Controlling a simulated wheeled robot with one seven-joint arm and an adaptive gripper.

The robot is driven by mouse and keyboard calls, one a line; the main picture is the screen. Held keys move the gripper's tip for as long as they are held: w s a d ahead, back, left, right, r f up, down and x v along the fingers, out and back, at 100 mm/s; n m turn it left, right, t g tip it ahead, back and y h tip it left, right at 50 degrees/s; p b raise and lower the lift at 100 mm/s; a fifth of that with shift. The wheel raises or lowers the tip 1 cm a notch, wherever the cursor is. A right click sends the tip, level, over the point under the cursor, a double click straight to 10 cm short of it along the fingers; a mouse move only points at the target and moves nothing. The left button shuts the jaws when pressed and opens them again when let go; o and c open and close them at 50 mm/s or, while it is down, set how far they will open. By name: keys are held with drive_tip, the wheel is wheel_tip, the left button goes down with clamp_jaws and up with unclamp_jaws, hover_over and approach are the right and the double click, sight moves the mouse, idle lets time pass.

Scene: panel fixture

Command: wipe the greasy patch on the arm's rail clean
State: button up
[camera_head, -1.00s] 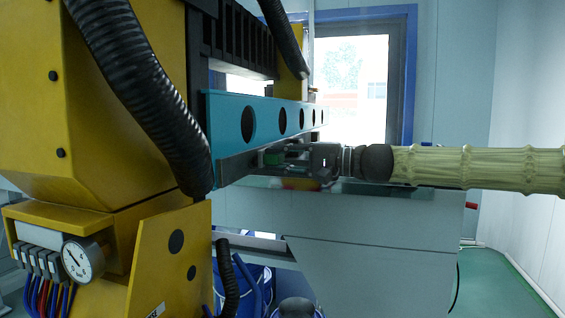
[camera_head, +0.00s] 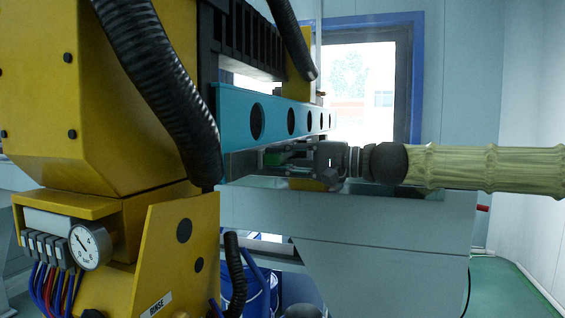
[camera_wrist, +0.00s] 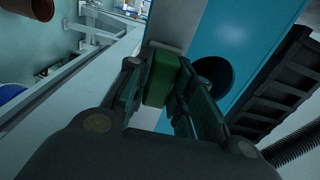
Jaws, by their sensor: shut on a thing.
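The rail is a teal beam (camera_head: 274,118) with a row of round dark holes, with a grey strip along its lower side. It also shows in the wrist view (camera_wrist: 240,35), with the grey strip (camera_wrist: 175,22) beside it. My gripper (camera_head: 268,158) is at the rail's lower side, near its closer end. In the wrist view its fingers (camera_wrist: 163,82) are shut on a green block (camera_wrist: 160,77), probably a pad. The block's far end is at the grey strip; I cannot tell if it touches. No greasy patch can be made out; the block and fingers may cover it.
A yellow machine body (camera_head: 90,110) with a thick black hose (camera_head: 165,85) stands close to the rail's left end. A pressure gauge (camera_head: 88,245) and a blue bin (camera_head: 258,290) are below. A black ribbed cable chain (camera_head: 250,45) runs above the rail.

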drive_tip(key=shift+s+a+f+b, duration=0.1)
drive_tip(key=shift+s+a+b, duration=0.2)
drive_tip(key=shift+s+b, duration=0.4)
drive_tip(key=shift+s+a, duration=0.3)
drive_tip(key=shift+s, duration=0.5)
drive_tip(key=shift+p+v, duration=0.5)
drive_tip(key=shift+v, duration=2.5)
drive_tip(key=v, duration=0.3)
drive_tip(key=shift+p, duration=0.4)
drive_tip(key=shift+a, duration=0.15)
